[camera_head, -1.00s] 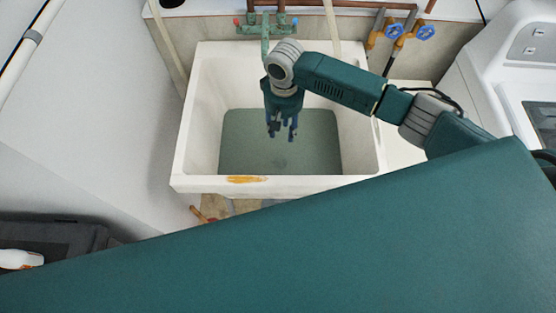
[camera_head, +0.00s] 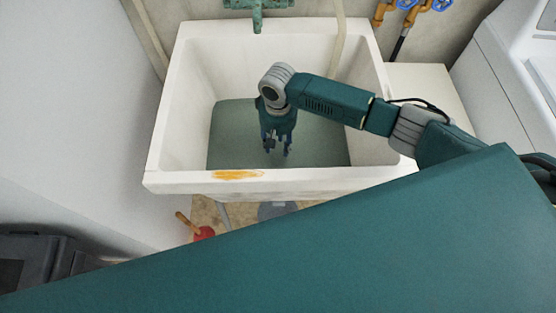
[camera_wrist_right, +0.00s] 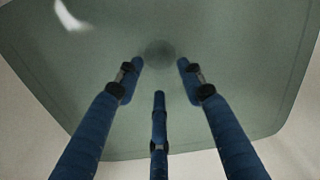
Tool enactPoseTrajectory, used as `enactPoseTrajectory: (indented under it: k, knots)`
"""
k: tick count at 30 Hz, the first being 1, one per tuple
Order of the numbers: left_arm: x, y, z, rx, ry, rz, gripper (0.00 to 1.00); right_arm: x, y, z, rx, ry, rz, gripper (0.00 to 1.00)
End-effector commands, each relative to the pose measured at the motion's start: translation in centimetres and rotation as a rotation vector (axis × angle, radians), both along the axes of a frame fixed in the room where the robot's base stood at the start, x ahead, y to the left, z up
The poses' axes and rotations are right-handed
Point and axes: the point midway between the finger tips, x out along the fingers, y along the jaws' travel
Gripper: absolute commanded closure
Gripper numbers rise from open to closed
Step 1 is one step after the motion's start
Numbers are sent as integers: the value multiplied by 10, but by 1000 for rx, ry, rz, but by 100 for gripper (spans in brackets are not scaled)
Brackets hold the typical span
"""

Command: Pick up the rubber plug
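The sink (camera_head: 163,150) is a deep white basin with murky greenish water (camera_head: 232,135) in it. In the right wrist view a faint, dark round patch (camera_wrist_right: 160,53) shows through the water, just beyond the fingertips. It looks like the rubber plug or the drain, but it is too blurred to be sure. My right gripper (camera_head: 277,151) points down into the sink from the right arm. In the wrist view its three blue fingers (camera_wrist_right: 160,75) are spread open and empty, around the line to the patch. In the head view the fingers cover that spot. My left gripper is not in view.
Sink walls surround my right gripper on all sides. A green tap (camera_head: 257,12) is at the back rim. A red plunger (camera_head: 204,233) lies on the floor in front. A white appliance (camera_head: 520,70) stands at the right.

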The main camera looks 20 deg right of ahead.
Motion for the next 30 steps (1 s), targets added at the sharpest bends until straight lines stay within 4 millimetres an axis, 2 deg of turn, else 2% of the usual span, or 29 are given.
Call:
enactPoseTrajectory:
  k: [1, 8, 15, 19, 25, 26, 30]
  knots:
    - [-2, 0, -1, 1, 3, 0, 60, 0, 0, -7, -1, 2, 0, 62]
    - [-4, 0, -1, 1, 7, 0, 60, 0, 0, -25, -1, 1, 0, 62]
    - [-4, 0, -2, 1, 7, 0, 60, 1, 0, -61, -1, 1, 0, 62]
    - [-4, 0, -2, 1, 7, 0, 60, 1, -1, -68, -1, 0, 0, 62]
    - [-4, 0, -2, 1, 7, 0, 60, 1, -1, -69, 0, 0, 0, 62]
    - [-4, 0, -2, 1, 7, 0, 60, 1, -1, -69, 0, 0, 0, 66]
    - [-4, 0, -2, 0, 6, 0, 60, 1, -1, -69, 0, 0, 0, 93]
